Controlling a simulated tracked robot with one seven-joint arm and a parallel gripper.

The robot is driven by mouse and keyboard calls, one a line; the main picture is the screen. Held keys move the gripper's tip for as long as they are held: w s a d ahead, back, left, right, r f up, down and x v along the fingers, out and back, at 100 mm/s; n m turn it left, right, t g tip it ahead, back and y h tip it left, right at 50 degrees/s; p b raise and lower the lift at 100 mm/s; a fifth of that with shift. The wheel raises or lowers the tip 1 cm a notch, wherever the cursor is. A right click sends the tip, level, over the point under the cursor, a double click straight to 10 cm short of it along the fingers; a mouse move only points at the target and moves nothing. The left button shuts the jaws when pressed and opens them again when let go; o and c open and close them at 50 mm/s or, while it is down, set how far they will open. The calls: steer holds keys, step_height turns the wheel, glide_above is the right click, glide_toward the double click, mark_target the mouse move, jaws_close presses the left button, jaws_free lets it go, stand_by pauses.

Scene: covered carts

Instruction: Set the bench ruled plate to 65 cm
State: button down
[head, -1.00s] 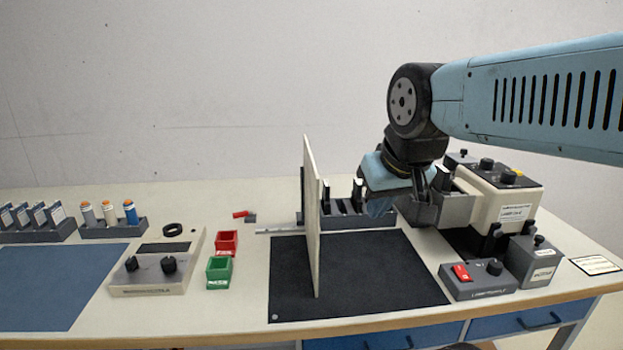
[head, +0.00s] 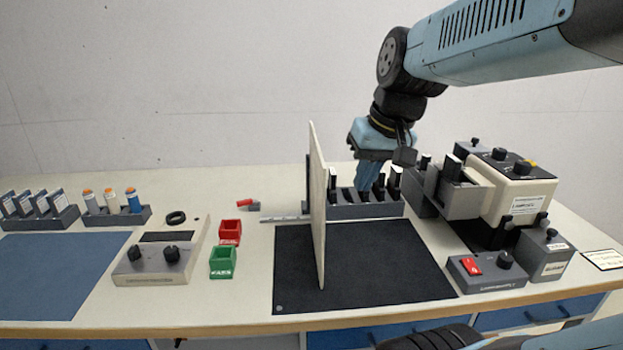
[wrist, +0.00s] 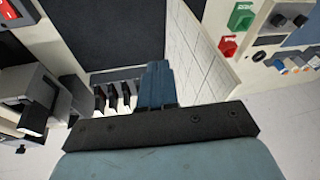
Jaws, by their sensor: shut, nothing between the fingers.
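The ruled plate appears to be the upright, thin pale panel (head: 317,210) standing across the dark mat in the head view. My gripper (head: 369,191) is shut and empty, pointing down to the right of the plate, near the back rack. In the wrist view its closed blue fingers (wrist: 158,78) are apart from the plate's face.
A grey slotted rack (head: 350,208) with dark upright pieces stands behind the dark mat (head: 375,265). A cream machine (head: 515,190) and a red-switch box (head: 485,272) stand at the right. Red (head: 230,232) and green bins (head: 223,262) stand left. The mat right of the plate is clear.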

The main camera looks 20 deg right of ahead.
steer(key=w+d+f+m+g+y, duration=0.1)
steer(key=w+d+f+y, duration=0.1)
steer(key=w+d+y, duration=0.5)
steer(key=w+d+f+m+g+y, duration=0.15)
steer(key=w+d, duration=0.25)
steer(key=w, duration=0.7)
steer(key=w+r+x, duration=0.1)
steer(key=x, duration=1.2)
steer(key=shift+w+a+n+t+h, duration=0.35)
steer(key=shift+a+t, duration=0.1)
steer(key=shift+a, duration=0.1)
steer(key=w+a, duration=0.2)
steer(key=a, duration=1)
steer(key=shift+a, duration=0.3)
steer(key=shift+w, duration=0.1)
